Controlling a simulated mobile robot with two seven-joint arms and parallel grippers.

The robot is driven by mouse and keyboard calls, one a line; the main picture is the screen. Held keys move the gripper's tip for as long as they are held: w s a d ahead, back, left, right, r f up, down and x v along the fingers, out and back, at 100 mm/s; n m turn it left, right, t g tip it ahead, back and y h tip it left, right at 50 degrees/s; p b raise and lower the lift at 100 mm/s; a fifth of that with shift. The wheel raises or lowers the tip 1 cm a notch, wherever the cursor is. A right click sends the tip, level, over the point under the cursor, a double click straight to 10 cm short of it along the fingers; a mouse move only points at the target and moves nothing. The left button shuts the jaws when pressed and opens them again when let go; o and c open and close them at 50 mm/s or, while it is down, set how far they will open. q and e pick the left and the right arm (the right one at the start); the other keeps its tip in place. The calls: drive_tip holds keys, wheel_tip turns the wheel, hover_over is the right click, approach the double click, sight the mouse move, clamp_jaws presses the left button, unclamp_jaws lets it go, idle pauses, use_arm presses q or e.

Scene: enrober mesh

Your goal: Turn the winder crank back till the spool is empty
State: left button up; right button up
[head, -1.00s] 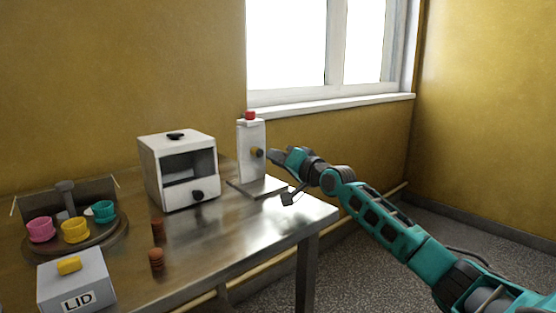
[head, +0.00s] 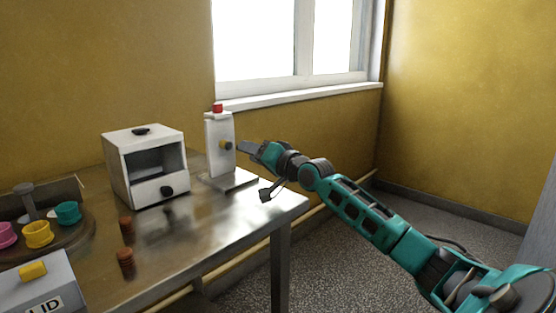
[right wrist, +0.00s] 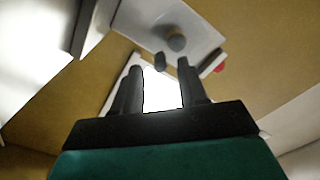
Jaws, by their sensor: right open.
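The winder is probably the white upright post (head: 217,160) on a flat base at the table's far right end. It has a red knob on top (head: 217,109) and a dark and yellowish knob on its side (head: 226,146). My right gripper (head: 243,147) is open and empty, just right of the side knob and apart from it. In the right wrist view, a grey round knob (right wrist: 176,40) on a pale plate lies beyond the open fingers (right wrist: 160,66). A small dark peg (right wrist: 160,62) shows between the fingertips. I cannot make out any wound material. My left gripper is out of view.
A white open-fronted box (head: 145,192) stands left of the post. Two brown stacks (head: 125,262) stand near the table's front. A round tray (head: 82,240) holds coloured cups. A grey LID box (head: 55,272) is front left. The metal table (head: 205,240) is clear toward its front right.

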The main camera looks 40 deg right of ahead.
drive_tip(key=s, duration=0.5)
drive_tip(key=s+p, duration=0.1)
drive_tip(key=s, duration=0.2)
drive_tip(key=shift+s+d, duration=0.2)
drive_tip(key=shift+d, duration=0.1)
drive_tip(key=shift+s+d, duration=0.1)
drive_tip(key=shift+s, duration=0.9)
